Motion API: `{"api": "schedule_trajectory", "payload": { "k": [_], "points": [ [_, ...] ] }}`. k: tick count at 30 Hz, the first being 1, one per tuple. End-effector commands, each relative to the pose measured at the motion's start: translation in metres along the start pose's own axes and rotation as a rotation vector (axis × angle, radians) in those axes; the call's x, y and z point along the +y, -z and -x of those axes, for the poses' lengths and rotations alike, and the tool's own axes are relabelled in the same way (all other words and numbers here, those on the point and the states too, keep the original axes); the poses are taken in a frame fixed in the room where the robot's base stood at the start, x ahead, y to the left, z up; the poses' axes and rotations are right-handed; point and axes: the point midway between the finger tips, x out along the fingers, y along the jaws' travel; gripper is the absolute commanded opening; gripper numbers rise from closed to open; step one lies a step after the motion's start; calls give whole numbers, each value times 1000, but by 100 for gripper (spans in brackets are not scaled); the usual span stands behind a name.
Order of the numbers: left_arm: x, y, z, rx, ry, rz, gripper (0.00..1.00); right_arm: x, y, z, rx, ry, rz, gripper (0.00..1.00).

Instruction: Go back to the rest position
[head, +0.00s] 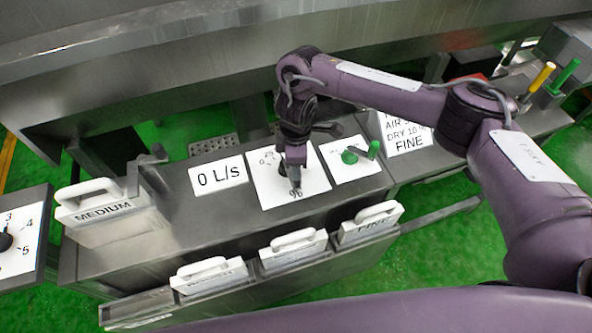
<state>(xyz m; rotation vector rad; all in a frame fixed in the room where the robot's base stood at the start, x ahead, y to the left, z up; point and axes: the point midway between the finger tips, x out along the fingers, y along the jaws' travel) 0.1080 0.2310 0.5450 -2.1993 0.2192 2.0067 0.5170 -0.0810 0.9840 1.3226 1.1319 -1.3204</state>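My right arm comes in from the right. Its gripper (294,176) points down over the white dial panel (268,194) on the metal console. The gripper hides most of the knob there, so I cannot tell whether it touches the knob or whether the fingers are open or shut. My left gripper is out of view.
On the console are a "0 L/s" label (218,176), a green knob (350,156) and a "MEDIUM" plate (104,206) with a handle. Several handled plates stand in slots along the front, one marked "FINE" (370,222). A numbered dial (18,240) is at left. A large metal drum spans the back.

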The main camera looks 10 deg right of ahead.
Motion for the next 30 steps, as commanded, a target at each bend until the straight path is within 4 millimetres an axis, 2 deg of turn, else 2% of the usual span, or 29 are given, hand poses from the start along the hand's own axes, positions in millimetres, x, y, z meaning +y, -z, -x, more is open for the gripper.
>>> {"api": "schedule_trajectory", "payload": {
  "k": [1, 4, 22, 23, 26, 29, 30],
  "points": [
    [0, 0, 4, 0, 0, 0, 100, 1, 0, 9, -1, -4, 1, 46],
    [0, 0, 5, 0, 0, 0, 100, 1, 0, 14, -1, -1, -1, 46],
    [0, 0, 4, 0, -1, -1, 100, -3, 4, 12, 9, 1, 7, 46],
    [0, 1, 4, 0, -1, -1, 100, -6, 8, 10, 20, 1, 16, 46],
    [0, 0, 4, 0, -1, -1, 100, -26, 38, -2, 96, -5, 70, 46],
    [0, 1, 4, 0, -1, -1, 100, -60, 90, -11, 244, -31, 138, 46],
    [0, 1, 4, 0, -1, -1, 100, -74, 112, -10, 315, -48, 155, 46]
  ]
}}
